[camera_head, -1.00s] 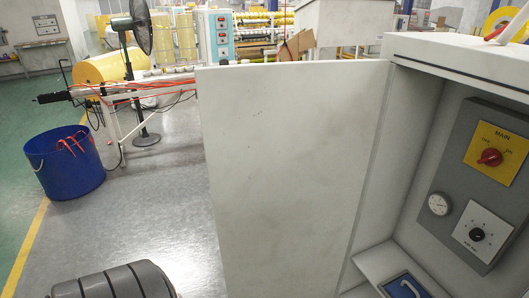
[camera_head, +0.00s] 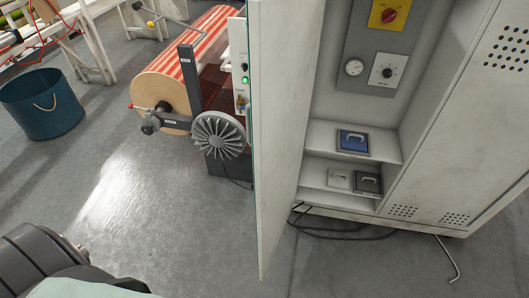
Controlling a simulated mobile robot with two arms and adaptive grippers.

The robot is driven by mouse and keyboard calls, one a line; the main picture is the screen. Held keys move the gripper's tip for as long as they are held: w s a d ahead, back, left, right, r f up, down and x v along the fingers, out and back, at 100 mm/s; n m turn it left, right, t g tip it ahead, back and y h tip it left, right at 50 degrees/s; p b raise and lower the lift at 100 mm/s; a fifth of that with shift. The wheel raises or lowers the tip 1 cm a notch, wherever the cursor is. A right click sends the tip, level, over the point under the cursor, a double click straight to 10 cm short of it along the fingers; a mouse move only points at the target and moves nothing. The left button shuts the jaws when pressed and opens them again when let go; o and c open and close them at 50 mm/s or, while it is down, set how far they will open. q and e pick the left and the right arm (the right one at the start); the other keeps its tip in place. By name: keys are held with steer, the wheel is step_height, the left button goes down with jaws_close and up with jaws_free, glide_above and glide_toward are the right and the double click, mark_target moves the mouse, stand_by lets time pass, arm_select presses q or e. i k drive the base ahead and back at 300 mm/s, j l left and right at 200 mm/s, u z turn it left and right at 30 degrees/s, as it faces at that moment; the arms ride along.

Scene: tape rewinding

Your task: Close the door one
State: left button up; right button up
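A tall white door (camera_head: 277,150) stands open on the left side of a white cabinet (camera_head: 465,110). The door is seen at a steep angle, and its free edge points toward me. The cabinet's inside is exposed to the right of the door. No gripper shows in the head view. A dark grey rounded part at the bottom left corner appears to be part of my arm, and nothing of mine is seen touching the door.
A striped roll (camera_head: 185,60) stands left of the door. A blue bin (camera_head: 42,104) is far left. Floor in front is clear.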

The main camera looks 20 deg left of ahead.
mark_target(283, 35)
steer(key=i+j+z, duration=0.1)
steer(key=j+z, duration=0.15)
steer(key=j, duration=0.55)
steer(key=i+j+z, duration=0.1)
steer(key=j+z, duration=0.15)
steer(key=j, duration=0.55)
